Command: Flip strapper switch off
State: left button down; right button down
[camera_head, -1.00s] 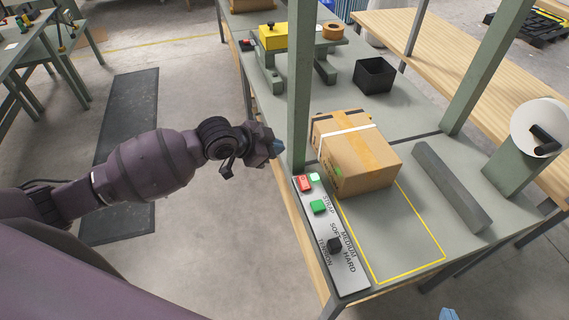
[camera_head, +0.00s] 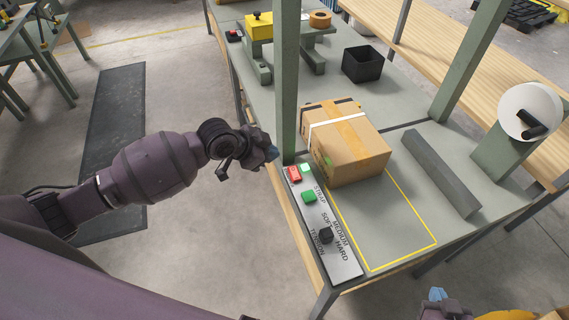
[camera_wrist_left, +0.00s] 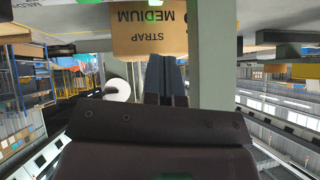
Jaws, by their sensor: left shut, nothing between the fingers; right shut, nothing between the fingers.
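The strapper's control panel (camera_head: 322,228) lies along the near left edge of the green-grey table. It has a red switch (camera_head: 294,174) next to a lit pale green one, a green strap button (camera_head: 309,196) and a black tension knob (camera_head: 326,235). My left gripper (camera_head: 272,154) is shut and empty, just left of the green post and a little beyond the red switch, apart from it. Its shut fingers (camera_wrist_left: 166,80) show in the left wrist view, pointing toward the carton. My right gripper (camera_head: 437,295) shows only partly at the bottom edge, shut and empty.
A strapped cardboard box (camera_head: 345,145) sits behind the panel. A green post (camera_head: 287,85) stands right beside my left gripper. A grey bar (camera_head: 441,172) and a white roll (camera_head: 530,110) are on the right. Floor left of the table is mostly clear.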

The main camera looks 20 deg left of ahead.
aim_at(292, 166)
pick_arm(q)
jog(key=x, duration=0.5)
jog(key=a+f+x, duration=0.1)
jog(key=x, duration=0.2)
jog(key=shift+s, duration=0.25)
jog(key=shift+w+a+f, duration=0.15)
jog(key=shift+f, duration=0.8)
